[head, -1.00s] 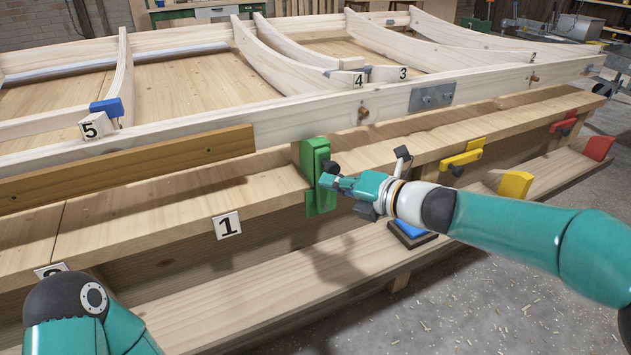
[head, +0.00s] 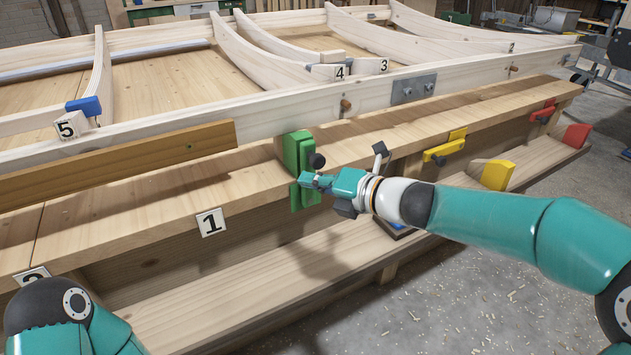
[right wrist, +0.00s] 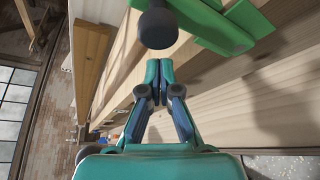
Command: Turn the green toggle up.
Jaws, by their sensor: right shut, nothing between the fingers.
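The green toggle (head: 305,148) is a green body on the front edge of the wooden bench. Its dark round knob (head: 316,160) sticks out toward me. My right gripper (head: 308,180) is shut and empty, just below the knob. In the right wrist view the knob (right wrist: 156,28) stands beyond the closed fingertips (right wrist: 156,72), with the green body (right wrist: 218,22) behind it to the right. A small gap seems to show there; I cannot tell whether they touch. My left arm shows at the lower left of the head view, but its gripper is out of frame.
A yellow toggle (head: 444,150) and a red one (head: 542,113) sit farther right along the bench edge. A card marked 1 (head: 211,222) is on the bench front, left of the green toggle. A lower shelf board (head: 230,300) runs below. A pale wooden frame (head: 270,115) lies on top.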

